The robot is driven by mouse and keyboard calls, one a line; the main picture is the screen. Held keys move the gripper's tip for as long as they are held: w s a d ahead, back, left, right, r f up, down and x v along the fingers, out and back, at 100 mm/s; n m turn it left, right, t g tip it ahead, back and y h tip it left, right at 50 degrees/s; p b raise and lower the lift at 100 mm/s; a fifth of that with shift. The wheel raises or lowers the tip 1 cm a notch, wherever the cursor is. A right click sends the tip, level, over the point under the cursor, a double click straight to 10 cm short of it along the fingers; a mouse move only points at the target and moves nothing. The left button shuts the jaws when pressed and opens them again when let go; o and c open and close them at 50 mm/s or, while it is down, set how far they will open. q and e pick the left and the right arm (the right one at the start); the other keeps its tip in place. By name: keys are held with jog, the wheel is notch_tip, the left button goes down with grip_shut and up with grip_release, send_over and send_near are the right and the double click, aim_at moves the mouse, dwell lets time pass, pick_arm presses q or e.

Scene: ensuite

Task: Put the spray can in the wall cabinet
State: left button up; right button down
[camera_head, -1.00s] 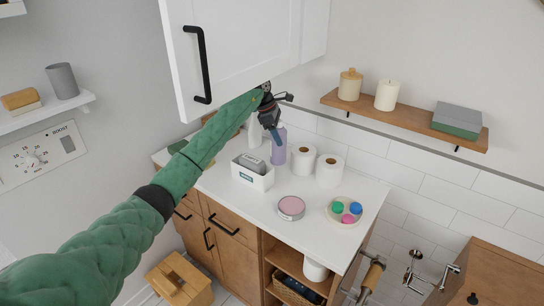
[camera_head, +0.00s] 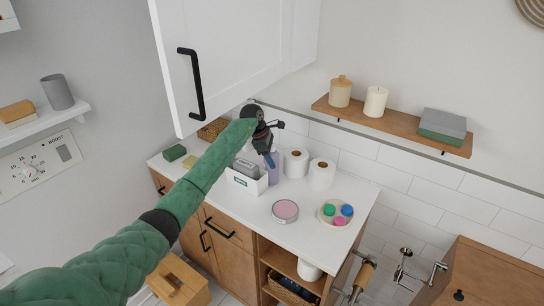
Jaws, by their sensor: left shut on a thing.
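The lavender spray can (camera_head: 274,171) is at the back of the white counter, partly hidden by my left gripper (camera_head: 269,160). The gripper's blue fingertips are shut on the can's upper part. I cannot tell whether the can's base touches the counter. The white wall cabinet (camera_head: 235,45) is at the top of the view, above and left of the gripper. Its panel has a black bar handle (camera_head: 191,84). The cabinet's inside does not show. My right gripper is not in view.
A white bin (camera_head: 246,184), toilet rolls (camera_head: 321,174), a pink tin (camera_head: 285,211) and a dish (camera_head: 327,219) with coloured items surround the can. A wicker basket (camera_head: 211,130) sits behind my arm. A wooden shelf (camera_head: 395,122) is on the right wall.

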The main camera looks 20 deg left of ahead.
pick_arm(q)
jog(key=shift+f, duration=0.1)
jog(key=o, duration=1.4)
jog(key=shift+o, duration=0.2)
